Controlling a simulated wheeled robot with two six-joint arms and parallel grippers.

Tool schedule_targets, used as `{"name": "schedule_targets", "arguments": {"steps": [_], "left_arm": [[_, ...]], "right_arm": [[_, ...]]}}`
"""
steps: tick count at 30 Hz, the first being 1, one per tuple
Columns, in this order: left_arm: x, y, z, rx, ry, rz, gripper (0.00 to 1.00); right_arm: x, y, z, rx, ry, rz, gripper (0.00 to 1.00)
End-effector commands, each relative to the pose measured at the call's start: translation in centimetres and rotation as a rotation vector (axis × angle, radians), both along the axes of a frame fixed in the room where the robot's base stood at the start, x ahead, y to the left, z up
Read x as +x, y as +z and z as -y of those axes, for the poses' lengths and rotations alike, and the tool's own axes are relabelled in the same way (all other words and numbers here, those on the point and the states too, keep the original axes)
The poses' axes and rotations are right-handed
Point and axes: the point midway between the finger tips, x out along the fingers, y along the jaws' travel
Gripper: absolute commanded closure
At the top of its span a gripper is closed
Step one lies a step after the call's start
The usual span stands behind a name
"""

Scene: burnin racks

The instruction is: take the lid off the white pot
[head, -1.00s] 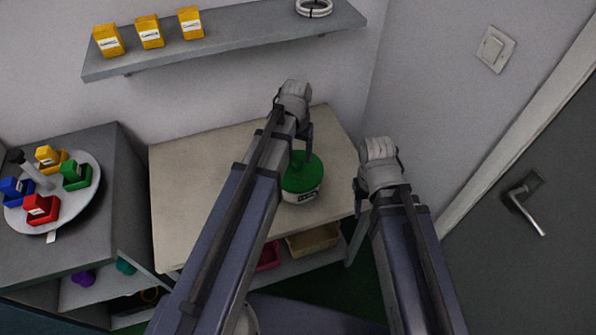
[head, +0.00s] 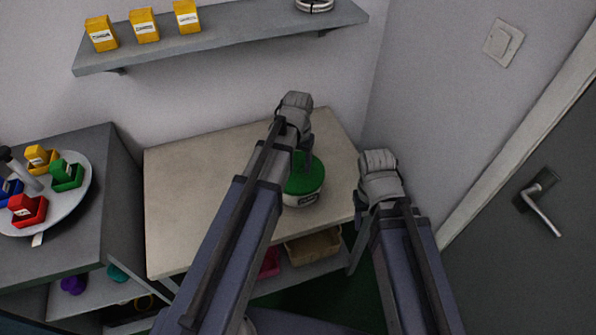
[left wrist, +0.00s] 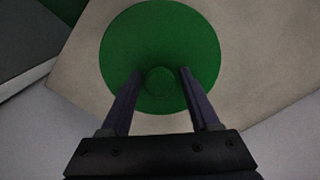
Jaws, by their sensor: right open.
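The white pot (head: 304,200) stands on the beige table top with its green lid (head: 308,183) on. My left arm covers the left part of the pot in the head view. My left gripper (head: 307,165) is over the lid. In the left wrist view, the left gripper's fingers (left wrist: 161,74) are apart, one to each side of the round knob (left wrist: 160,81) at the lid's middle, with a gap on both sides. My right gripper (head: 366,198) is right of the pot, beyond the table's right edge; it is open and its fingertips are mostly hidden.
The beige table (head: 200,205) is clear left of the pot. Bins, one of them tan (head: 313,247), sit on the shelf below. A grey cabinet at left carries a round tray (head: 72,200) with coloured blocks. A wall shelf (head: 235,38) holds yellow packets. A door is at right.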

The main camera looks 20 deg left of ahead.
Motion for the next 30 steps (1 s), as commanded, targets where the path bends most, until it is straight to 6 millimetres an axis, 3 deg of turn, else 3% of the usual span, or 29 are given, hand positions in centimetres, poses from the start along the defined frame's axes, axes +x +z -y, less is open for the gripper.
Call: {"name": "schedule_targets", "arguments": {"steps": [2, 16, 30], "left_arm": [[0.00, 0.00, -0.01, 0.000, 0.000, 0.000, 0.48], [0.00, -0.01, 0.00, 0.000, 0.000, 0.000, 1.00], [0.00, 0.35, 0.00, 0.000, 0.000, 0.000, 1.00]], "right_arm": [[0.00, 0.00, 0.00, 0.000, 0.000, 0.000, 0.50], [0.00, -0.01, 0.00, 0.000, 0.000, 0.000, 0.50], [0.00, 0.35, 0.00, 0.000, 0.000, 0.000, 0.50]]}}
